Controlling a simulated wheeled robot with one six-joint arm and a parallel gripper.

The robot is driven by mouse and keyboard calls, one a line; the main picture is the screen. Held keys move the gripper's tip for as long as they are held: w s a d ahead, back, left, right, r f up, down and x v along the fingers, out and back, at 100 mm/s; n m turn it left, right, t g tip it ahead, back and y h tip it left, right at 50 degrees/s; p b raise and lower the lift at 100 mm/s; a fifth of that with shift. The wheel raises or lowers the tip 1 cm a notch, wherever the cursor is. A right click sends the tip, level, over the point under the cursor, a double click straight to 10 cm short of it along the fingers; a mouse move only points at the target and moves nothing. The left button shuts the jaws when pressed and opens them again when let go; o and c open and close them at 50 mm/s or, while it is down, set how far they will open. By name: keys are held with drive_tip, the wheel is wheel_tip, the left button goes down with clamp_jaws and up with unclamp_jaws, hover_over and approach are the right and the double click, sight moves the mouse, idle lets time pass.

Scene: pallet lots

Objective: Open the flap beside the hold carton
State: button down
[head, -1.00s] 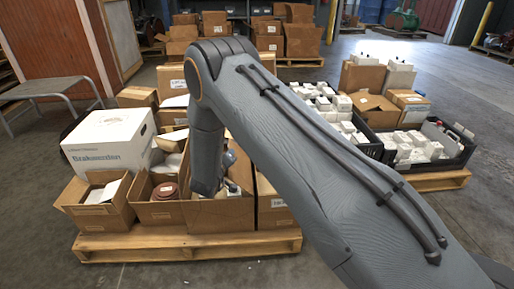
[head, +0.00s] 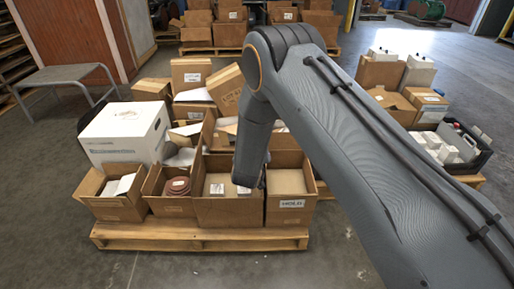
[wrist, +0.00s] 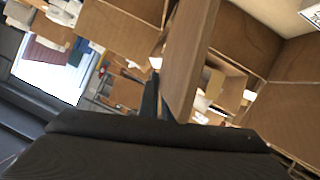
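The hold carton (head: 291,203) is a brown box with a white HOLD label, at the right front of the near pallet in the head view. A brown surface shows within its top; I cannot tell whether it is a flap or the inside. My forearm comes down at the seam between it and the open carton (head: 222,209) on its left. My gripper (wrist: 152,82) shows in the wrist view as a narrow dark shape beside an upright cardboard panel (wrist: 190,55). I cannot tell whether they touch or whether the fingers are apart. The head view hides the fingertips.
A white box (head: 122,133) and more open cartons, one with reddish discs (head: 177,186), share the wooden pallet (head: 190,232). A grey metal bench (head: 62,75) stands at the left. A second loaded pallet is behind my arm at the right. The front floor (head: 200,270) is clear.

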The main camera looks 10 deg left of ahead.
drive_tip(key=shift+d, duration=0.15)
drive_tip(key=c, duration=2)
unclamp_jaws()
drive_tip(key=shift+w, duration=0.1)
drive_tip(key=shift+s+r, duration=0.15)
drive_tip(key=shift+s, duration=0.25)
drive_tip(key=p+v, duration=0.1)
drive_tip(key=v, duration=0.6)
